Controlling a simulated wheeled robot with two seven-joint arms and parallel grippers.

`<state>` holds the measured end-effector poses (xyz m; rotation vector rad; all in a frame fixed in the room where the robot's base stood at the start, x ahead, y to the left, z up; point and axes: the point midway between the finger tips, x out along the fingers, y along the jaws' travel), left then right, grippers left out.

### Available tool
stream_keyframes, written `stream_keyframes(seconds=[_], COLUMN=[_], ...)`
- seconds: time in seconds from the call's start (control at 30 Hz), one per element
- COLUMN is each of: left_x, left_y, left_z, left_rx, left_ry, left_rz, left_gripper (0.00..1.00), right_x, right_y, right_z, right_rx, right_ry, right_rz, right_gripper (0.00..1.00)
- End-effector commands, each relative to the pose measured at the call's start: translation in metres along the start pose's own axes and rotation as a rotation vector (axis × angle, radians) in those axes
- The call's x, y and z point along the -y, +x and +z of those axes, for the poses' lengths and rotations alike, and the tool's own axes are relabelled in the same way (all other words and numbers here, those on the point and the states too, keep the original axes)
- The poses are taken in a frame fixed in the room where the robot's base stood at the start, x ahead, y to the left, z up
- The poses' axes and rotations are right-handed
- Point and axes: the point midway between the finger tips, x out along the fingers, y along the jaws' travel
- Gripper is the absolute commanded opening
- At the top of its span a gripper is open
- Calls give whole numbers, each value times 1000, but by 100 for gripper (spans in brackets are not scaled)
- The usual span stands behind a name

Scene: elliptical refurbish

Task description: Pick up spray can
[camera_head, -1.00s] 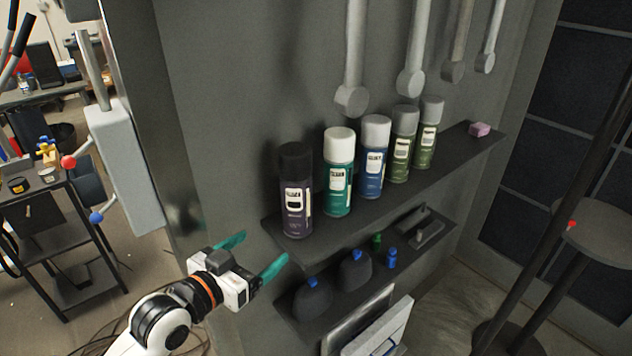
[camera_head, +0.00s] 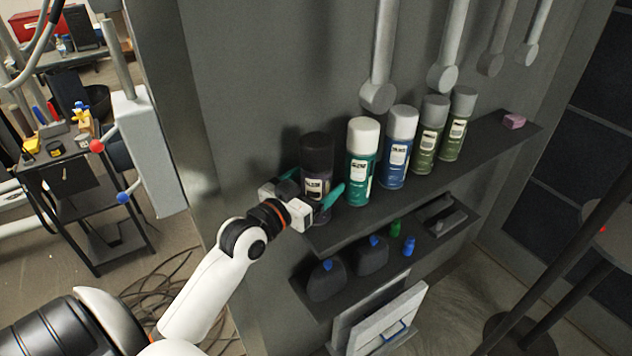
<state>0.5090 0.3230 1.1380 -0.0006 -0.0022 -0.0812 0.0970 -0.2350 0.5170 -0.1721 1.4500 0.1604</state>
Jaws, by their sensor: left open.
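A row of spray cans stands upright on the upper dark shelf (camera_head: 420,195). The nearest is a dark purple can with a black cap (camera_head: 317,160) at the shelf's left end. The gripper hides part of that can's base. My right gripper is not in view.
Grey tools (camera_head: 376,95) hang on the wall above the cans. A lower shelf holds dark bottles with blue caps (camera_head: 372,258) and small green and blue items. A pink block (camera_head: 514,121) lies at the upper shelf's right end. A cart (camera_head: 75,185) stands at left.

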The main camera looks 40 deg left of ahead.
Motion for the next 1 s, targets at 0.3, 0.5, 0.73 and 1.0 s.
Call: stream_keyframes(seconds=[0.3, 0.5, 0.73, 1.0], left_x=[0, 0, 0, 0], left_y=[22, 21, 21, 21], left_z=[0, 0, 0, 4], left_rx=[-1, -1, -1, 4], left_ry=[1, 1, 1, 1], left_rz=[0, 0, 0, 0], left_gripper=[85, 70, 32, 32], right_x=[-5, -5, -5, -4], right_y=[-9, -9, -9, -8], right_z=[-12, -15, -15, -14], right_rx=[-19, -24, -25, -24], right_ry=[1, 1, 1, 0], right_rz=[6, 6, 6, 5], right_gripper=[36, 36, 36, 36])
